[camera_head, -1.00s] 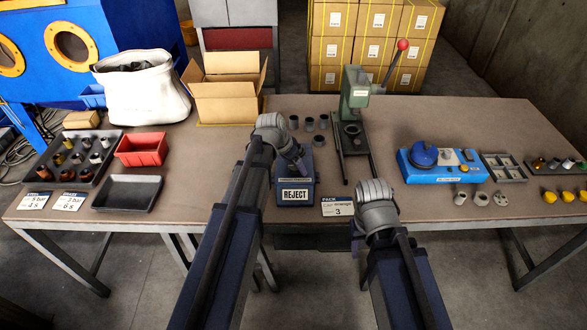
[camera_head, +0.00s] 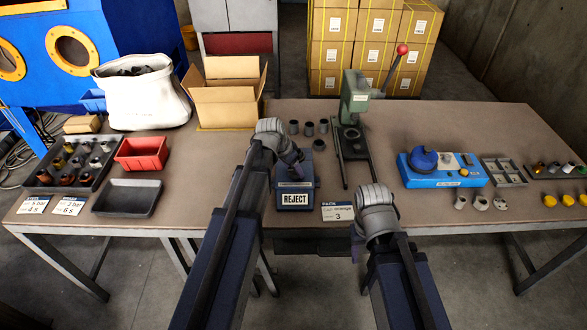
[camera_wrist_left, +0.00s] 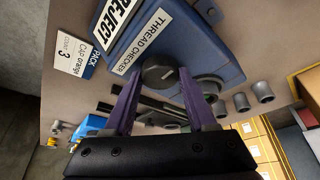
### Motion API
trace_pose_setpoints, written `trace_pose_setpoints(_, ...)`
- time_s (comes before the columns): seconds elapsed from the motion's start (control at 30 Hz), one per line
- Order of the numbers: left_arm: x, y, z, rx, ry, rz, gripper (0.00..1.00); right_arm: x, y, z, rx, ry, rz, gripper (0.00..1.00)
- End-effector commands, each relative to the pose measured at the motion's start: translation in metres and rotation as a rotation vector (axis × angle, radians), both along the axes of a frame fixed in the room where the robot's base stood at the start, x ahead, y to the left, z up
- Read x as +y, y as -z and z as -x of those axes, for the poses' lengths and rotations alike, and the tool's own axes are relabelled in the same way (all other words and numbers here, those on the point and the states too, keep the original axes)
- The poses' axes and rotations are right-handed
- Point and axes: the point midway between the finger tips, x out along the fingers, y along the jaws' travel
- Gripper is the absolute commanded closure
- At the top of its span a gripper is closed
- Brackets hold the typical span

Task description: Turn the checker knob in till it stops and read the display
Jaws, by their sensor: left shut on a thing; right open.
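The blue thread checker (camera_head: 311,170) stands at the table's front middle. Its display (camera_head: 295,198) reads REJECT; part of that word also shows in the left wrist view (camera_wrist_left: 117,20). The round dark checker knob (camera_wrist_left: 160,72) has a pale mark on its face. My left gripper (camera_wrist_left: 158,82) has its two purple fingers on either side of the knob, shut on it. In the head view my left gripper (camera_head: 301,166) is over the checker and hides the knob. My right gripper (camera_head: 356,248) is low by the table's front edge, mostly hidden behind its wrist, open and away from the checker.
A card (camera_head: 337,212) reading PACK, CAP orange, 3 lies right of the checker. Several grey cylinders (camera_head: 309,129) and a green lever press (camera_head: 354,100) stand behind it. A blue device (camera_head: 445,177) is at right. A red bin (camera_head: 141,153) and an empty dark tray (camera_head: 127,198) are at left.

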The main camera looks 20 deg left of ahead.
Motion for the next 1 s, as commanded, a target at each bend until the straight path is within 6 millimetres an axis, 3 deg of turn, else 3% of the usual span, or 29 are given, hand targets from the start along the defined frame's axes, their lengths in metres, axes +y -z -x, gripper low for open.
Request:
trace_pose_setpoints(0.5, -0.0022, 0.0003, 0.0014, 0.001, -0.353, -0.002, 0.99, 0.0, 0.0001, 0.0, 0.0, 0.0, 0.0, 0.5)
trace_pose_setpoints(0.9, -0.0021, 0.0002, 0.0011, 0.001, -0.385, 0.0, 0.99, 0.0, 0.0001, 0.0, 0.0, 0.0, 0.0, 0.5)
trace_pose_setpoints(0.93, -0.0021, 0.0002, 0.0011, 0.001, -0.385, 0.0, 0.41, 0.0, 0.0001, 0.0, 0.0, 0.0, 0.0, 0.5)
trace_pose_setpoints(1.0, -0.0021, 0.0002, 0.0012, 0.001, -0.384, 0.0, 0.33, 0.0, 0.0001, 0.0, 0.0, 0.0, 0.0, 0.5)
